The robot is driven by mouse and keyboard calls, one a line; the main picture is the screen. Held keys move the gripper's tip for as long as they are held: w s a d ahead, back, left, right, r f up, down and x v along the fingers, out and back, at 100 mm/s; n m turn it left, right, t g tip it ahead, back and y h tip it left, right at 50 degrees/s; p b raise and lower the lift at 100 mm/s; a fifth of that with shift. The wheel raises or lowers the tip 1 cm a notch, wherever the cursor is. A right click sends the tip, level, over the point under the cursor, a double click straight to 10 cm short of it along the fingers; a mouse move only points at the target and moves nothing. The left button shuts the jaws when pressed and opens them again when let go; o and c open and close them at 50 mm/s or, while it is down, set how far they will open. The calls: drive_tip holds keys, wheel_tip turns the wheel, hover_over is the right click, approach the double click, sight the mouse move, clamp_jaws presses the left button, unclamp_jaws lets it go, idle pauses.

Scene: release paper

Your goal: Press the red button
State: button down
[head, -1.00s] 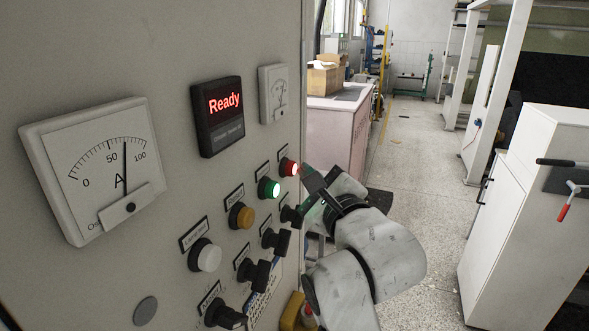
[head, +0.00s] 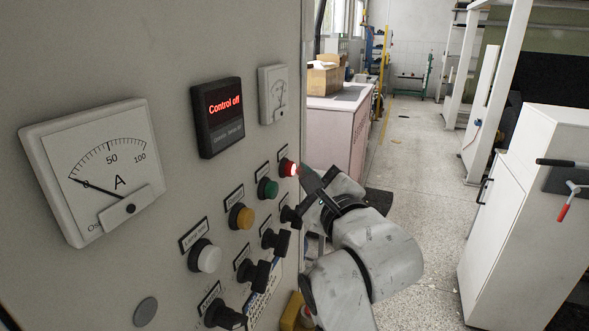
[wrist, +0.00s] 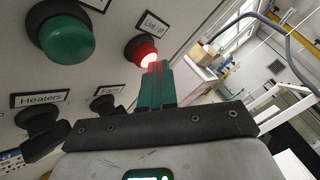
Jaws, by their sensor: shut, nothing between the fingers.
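The red button (head: 288,168) glows at the upper right end of a row of buttons on the grey control panel (head: 170,45). It also shows in the wrist view (wrist: 139,47), with a bright spot by my fingertips. My gripper (head: 303,169) is shut and empty, its green fingers (wrist: 157,68) together. The fingertips are at the red button's face and appear to touch it; the tips hide a small part of it. The large gauge's (head: 105,170) needle points near 0.
An unlit green button (head: 267,188), an amber button (head: 240,215) and a white button (head: 205,256) sit lower left of the red one. Black knobs (head: 274,241) lie below. A pink cabinet (head: 338,128) stands behind the panel; floor (head: 420,190) to the right is open.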

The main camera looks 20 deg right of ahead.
drive_tip(key=shift+s+d, duration=0.5)
drive_tip(key=shift+d, duration=0.05)
drive_tip(key=shift+d, duration=0.1)
drive_tip(key=s+d+p, duration=0.1)
drive_tip(key=d, duration=0.1)
drive_tip(key=s+d+p, duration=0.1)
drive_tip(key=s+d, duration=0.1)
idle(0.4)
idle(0.5)
